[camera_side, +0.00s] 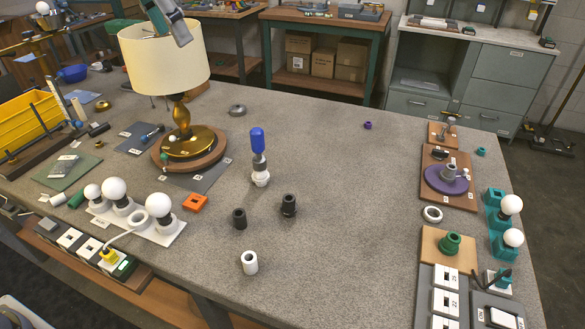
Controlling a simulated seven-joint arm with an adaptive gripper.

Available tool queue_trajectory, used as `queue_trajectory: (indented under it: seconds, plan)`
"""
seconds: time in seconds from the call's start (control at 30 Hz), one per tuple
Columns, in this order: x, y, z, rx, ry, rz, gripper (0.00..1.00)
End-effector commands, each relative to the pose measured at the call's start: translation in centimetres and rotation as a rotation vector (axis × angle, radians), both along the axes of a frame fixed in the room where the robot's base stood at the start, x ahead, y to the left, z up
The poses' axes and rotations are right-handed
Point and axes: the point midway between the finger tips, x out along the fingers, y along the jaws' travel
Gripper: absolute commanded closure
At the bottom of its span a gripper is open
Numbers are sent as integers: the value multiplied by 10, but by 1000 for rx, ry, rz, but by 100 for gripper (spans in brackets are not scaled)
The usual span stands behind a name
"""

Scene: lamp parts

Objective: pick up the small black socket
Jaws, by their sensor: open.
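Two black sockets stand upright on the grey table near its middle. The small black socket (239,219) is the left one and looks a little shorter. The other black socket (288,206) stands to its right and slightly farther back, with a clear gap between them. My gripper (172,26) shows at the top left, above and in front of the lampshade, partly cut off by the picture's edge. It is open, far from both sockets, and I see nothing held in it.
A white socket (250,263) stands in front of the black sockets. A blue-topped piece (258,155) stands behind them. The lamp with a cream shade (165,60) is at the left, near an orange block (195,203). The table right of the sockets is clear.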

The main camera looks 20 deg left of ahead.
Motion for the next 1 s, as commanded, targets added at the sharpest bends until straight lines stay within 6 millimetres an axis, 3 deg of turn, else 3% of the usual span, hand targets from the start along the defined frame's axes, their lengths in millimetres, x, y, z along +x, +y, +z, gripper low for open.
queue_trajectory:
  seconds: [0.03, 0.13, 0.2, 0.33, 0.53, 0.77, 1.0]
  plan:
    - [25, -18, -17, 8, 34, -37, 40]
    - [64, -52, -53, 21, 90, -98, 40]
    - [85, -76, -86, 31, 132, -138, 40]
    - [108, -115, -153, 46, 205, -193, 40]
    - [107, -148, -239, 75, 314, -241, 40]
    - [100, -155, -278, 86, 344, -257, 40]
    - [100, -155, -336, 86, 343, -256, 40]
